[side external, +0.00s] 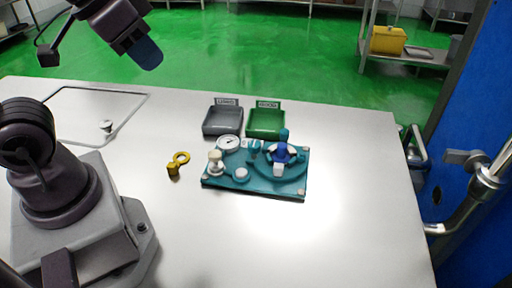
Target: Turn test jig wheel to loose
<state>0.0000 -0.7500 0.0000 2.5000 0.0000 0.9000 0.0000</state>
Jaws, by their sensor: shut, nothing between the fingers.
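The teal test jig (222,181) lies on the white table right of centre. At its right side a round wheel-like part (283,154), with a blue hub and pale sections, sits on a teal round base. Its marks are too small to read, so I cannot tell its setting. A white dial gauge (228,143) is at the jig's back left, and a white knobbed post (215,161) is at its left. My gripper (149,55), with blue fingers, is shut and empty, high at the upper left, well apart from the jig.
A grey tray (222,133) and a green tray (266,136) with label plates stand behind the jig. A yellow padlock-like piece (173,170) and yellow ring (182,157) lie left of it. A small metal knob (106,126) is at the left. The front table is clear.

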